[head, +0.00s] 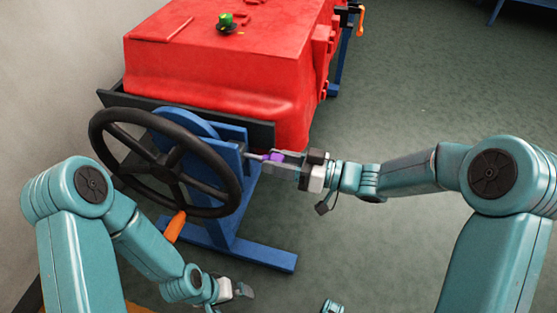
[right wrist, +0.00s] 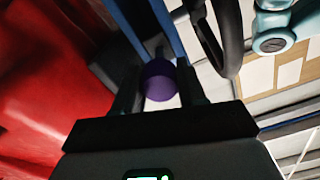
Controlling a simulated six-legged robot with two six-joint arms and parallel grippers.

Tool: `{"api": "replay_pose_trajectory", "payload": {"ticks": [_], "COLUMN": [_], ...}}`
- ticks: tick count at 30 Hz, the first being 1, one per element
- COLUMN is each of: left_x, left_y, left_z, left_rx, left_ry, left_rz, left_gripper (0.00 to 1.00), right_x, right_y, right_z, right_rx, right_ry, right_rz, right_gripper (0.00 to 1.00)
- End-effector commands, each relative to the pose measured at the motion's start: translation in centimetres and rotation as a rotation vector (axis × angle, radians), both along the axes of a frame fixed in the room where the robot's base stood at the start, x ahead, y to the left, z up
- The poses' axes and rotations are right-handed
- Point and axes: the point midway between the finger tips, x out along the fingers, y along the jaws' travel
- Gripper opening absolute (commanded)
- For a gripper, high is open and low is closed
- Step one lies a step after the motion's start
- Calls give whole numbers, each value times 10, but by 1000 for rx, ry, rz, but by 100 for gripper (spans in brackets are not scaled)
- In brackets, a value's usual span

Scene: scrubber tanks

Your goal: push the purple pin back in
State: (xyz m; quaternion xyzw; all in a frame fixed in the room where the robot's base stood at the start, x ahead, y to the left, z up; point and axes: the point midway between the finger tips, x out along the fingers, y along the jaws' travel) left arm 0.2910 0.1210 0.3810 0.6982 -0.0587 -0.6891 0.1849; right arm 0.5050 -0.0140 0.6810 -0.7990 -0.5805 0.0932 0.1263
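The purple pin (head: 272,157) sticks out to the right of the blue stand (head: 232,150) behind the black wheel, with a length of its grey shaft showing between stand and purple head. My right gripper (head: 275,162) comes in from the right with a finger on either side of the head. In the right wrist view the purple head (right wrist: 158,80) sits between my two dark fingers, which appear to touch its sides. How deep the shaft sits in the stand is hidden. My left gripper (head: 240,291) hangs low at the bottom, away from the pin; its opening is unclear.
Open green floor (head: 430,100) lies to the right.

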Motion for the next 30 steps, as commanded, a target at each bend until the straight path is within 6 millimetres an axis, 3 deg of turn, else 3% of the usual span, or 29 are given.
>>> {"api": "replay_pose_trajectory", "payload": {"ticks": [8,16,23,24,26,30], "left_x": [0,-1,-1,-1,-1,-1], "left_y": [0,-1,-1,-1,-1,-1], "left_z": [1,3,3,3,3,3], "left_rx": [0,0,0,0,0,0], "left_ry": [0,1,1,1,1,1], "left_rz": [0,-3,-3,-3,-3,-3], "left_gripper": [100,100,100,100,100,100], "right_x": [2,14,15,15,15,15], "right_y": [5,41,42,42,42,42], "right_z": [2,3,4,4,4,2], "right_rx": [3,4,6,6,6,4], "right_ry": [-2,-5,-6,-6,-6,-5], "right_rz": [1,0,-2,-2,-2,-2], "right_gripper": [0,0,0,44,63,66]}}
